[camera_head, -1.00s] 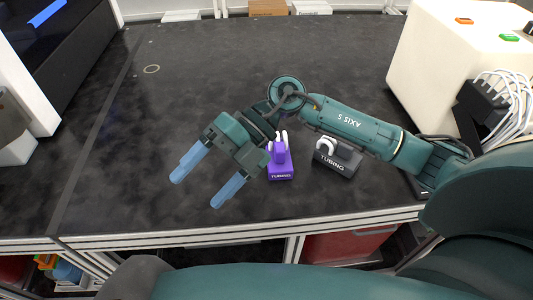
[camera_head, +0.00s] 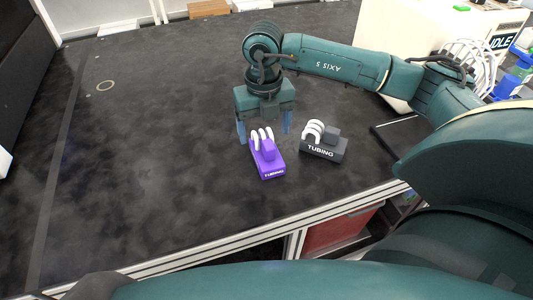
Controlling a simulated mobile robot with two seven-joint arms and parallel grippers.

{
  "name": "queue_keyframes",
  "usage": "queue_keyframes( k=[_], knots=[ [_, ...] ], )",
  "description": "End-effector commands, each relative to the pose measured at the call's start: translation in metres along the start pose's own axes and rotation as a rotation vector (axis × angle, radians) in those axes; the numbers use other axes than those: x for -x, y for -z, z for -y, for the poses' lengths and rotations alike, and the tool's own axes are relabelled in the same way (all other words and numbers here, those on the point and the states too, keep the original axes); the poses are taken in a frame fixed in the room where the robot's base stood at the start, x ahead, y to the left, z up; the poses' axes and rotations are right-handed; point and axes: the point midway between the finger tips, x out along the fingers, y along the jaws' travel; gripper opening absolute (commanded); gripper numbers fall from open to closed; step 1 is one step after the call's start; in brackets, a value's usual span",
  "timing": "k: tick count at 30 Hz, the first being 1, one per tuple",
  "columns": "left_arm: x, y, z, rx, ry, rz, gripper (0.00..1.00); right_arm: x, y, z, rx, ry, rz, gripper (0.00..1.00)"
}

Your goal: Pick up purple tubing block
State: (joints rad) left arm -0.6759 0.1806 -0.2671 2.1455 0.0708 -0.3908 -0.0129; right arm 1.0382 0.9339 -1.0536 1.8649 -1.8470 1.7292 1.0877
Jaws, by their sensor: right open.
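The purple tubing block (camera_head: 268,167) stands on the dark bench top. The fingers are apart, one to the left and one to the right of the block's far end and white loops. I cannot tell whether a finger touches the block. My left gripper is not in view.
A dark grey tubing block (camera_head: 324,148) with white loops stands just right of the purple one. A cream-coloured machine (camera_head: 385,35) with white tubes is at the upper right. The bench's front edge runs below the blocks. The bench left of them is clear.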

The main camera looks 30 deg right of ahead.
Motion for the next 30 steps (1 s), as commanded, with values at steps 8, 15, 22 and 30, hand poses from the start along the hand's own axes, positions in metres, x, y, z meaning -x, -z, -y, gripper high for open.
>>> queue_keyframes(
  k=[8,15,22,30],
  knots=[
    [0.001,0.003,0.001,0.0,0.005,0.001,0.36,-0.023,0.002,0.002,0.0,0.001,-0.003,0.78],
    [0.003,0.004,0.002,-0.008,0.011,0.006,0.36,-0.057,0.004,0.005,0.001,-0.001,-0.002,0.78],
    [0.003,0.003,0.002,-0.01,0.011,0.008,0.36,-0.064,0.004,0.005,0.002,-0.002,0.0,0.78],
    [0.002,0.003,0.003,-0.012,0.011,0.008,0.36,-0.064,0.004,0.004,0.002,-0.002,0.0,0.63]
  ],
)
